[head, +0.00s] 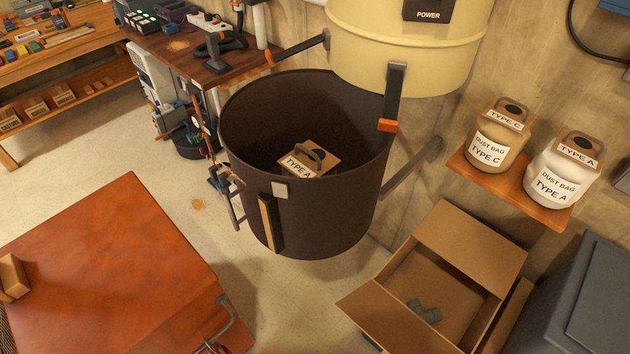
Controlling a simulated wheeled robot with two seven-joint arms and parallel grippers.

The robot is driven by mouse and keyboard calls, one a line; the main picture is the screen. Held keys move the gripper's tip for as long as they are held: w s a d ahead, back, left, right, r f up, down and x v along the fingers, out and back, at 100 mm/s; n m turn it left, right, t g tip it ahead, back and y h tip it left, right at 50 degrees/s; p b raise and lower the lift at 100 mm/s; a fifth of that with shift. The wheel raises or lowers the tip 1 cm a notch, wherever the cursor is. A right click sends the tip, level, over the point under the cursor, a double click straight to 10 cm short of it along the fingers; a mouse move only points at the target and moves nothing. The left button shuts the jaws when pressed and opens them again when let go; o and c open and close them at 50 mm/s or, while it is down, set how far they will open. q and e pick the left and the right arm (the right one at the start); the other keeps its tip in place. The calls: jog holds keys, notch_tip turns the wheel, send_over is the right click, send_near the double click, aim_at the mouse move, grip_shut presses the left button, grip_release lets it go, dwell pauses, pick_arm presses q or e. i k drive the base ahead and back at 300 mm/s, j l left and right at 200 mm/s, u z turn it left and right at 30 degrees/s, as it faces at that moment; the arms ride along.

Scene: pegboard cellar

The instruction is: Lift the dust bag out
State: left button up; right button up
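The dust bag in use shows as a brown cardboard collar (309,160) with a dark looped handle and a "TYPE A" label. It sits low inside the dark brown open drum (310,222). The rest of that bag is hidden in the shadowed drum. Two more dust bags stand on a small wooden shelf at the right: a tan one marked TYPE C (487,152) and a white one marked TYPE A (556,188). Neither of my grippers is in view.
The yellow vacuum head (405,45) hangs above the drum's back right, its clasps (395,98) dangling. An open cardboard box (470,235) holding a small grey piece stands at lower right. A red-brown table (110,275) fills the lower left; a cluttered workbench (175,45) stands behind.

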aim_at(308, 159)
jog(key=z, duration=0.45)
jog(key=i+z, duration=0.1)
jog(key=z, duration=0.8)
jog(key=j+z, duration=0.15)
jog(key=z, duration=0.75)
jog(key=j+z, duration=0.15)
jog(key=z, duration=0.25)
jog(key=j+u, duration=0.1)
jog(key=u, duration=0.8)
jog(key=j+u, duration=0.1)
jog(key=u, duration=0.3)
jog(key=i+u, duration=0.1)
jog(key=u, duration=0.35)
